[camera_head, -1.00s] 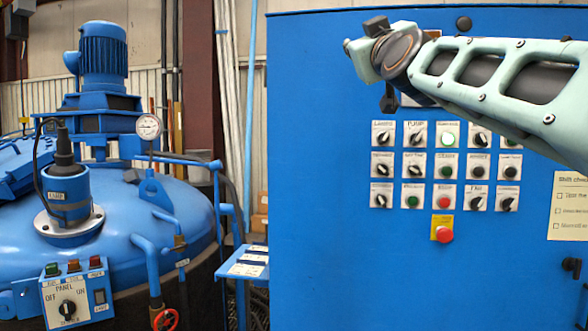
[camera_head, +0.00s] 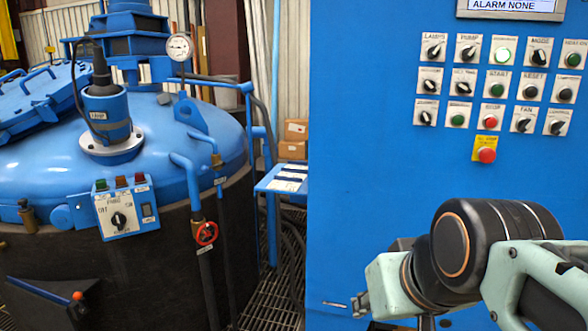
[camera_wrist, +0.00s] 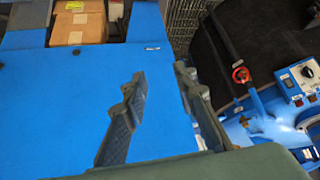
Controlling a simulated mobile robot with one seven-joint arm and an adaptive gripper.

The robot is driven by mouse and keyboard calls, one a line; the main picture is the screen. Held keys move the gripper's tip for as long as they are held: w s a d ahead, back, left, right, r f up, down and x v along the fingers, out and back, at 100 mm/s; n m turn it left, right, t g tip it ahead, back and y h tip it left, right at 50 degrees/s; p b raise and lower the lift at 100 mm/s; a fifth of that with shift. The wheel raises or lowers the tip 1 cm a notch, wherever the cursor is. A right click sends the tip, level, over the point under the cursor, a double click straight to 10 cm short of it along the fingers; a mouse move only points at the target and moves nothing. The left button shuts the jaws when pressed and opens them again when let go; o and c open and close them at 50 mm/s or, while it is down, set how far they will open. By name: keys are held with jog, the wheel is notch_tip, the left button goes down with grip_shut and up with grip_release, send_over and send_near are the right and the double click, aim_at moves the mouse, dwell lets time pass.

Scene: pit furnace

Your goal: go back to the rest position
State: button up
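My gripper (camera_wrist: 160,72) shows in the wrist view with its two dark fingers apart and nothing between them. A broad blue surface lies behind the fingers. In the head view my arm reaches in from the lower right, its wrist low in front of the blue control cabinet (camera_head: 375,190). The fingers cannot be made out clearly there.
The blue furnace lid (camera_head: 175,130) with its small switch box (camera_head: 126,210) and red valve wheel (camera_head: 205,233) stands left. A small blue shelf (camera_head: 284,178) and cardboard boxes (camera_head: 296,130) are between furnace and cabinet. Floor grating (camera_head: 275,300) shows below.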

jog(key=s+f+m+g, duration=0.1)
jog(key=s+f+g, duration=0.1)
jog(key=s+f, duration=0.3)
notch_tip(320, 180, up, 19)
jog(key=p, duration=1.9)
jog(key=shift+w+d+r+h, duration=0.2)
jog(key=shift+w+d+h, duration=0.05)
jog(key=shift+h, duration=0.15)
